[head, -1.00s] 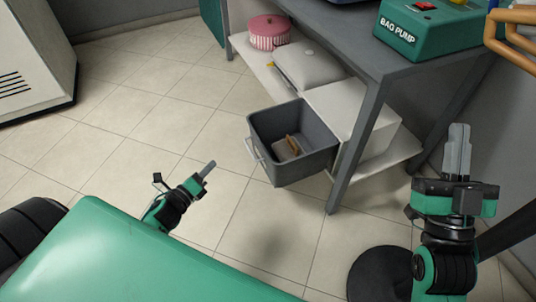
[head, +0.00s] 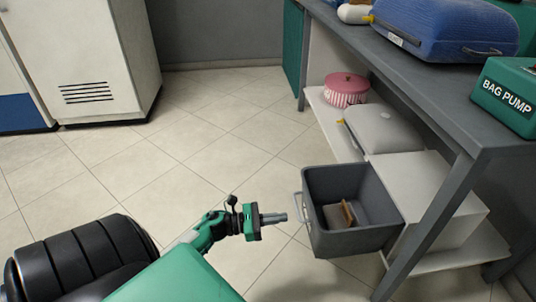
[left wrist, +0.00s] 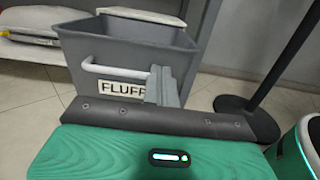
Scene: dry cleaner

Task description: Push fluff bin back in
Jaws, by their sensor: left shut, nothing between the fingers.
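The fluff bin (head: 360,241) is a grey open-topped drawer, pulled out of a white housing (head: 428,180) on the low shelf. My left gripper (head: 284,218) is shut and empty, pointing at the bin front just short of the handle. In the left wrist view its fingers (left wrist: 160,86) overlap the handle's right end; contact is unclear. My right gripper is out of view.
A grey table (head: 440,95) stands over the shelf; its front leg (head: 428,232) is right of the bin. A grey case (head: 383,131) and pink striped tin (head: 346,89) sit on the shelf. A black post (left wrist: 283,60) stands right in the wrist view. Floor at left is clear.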

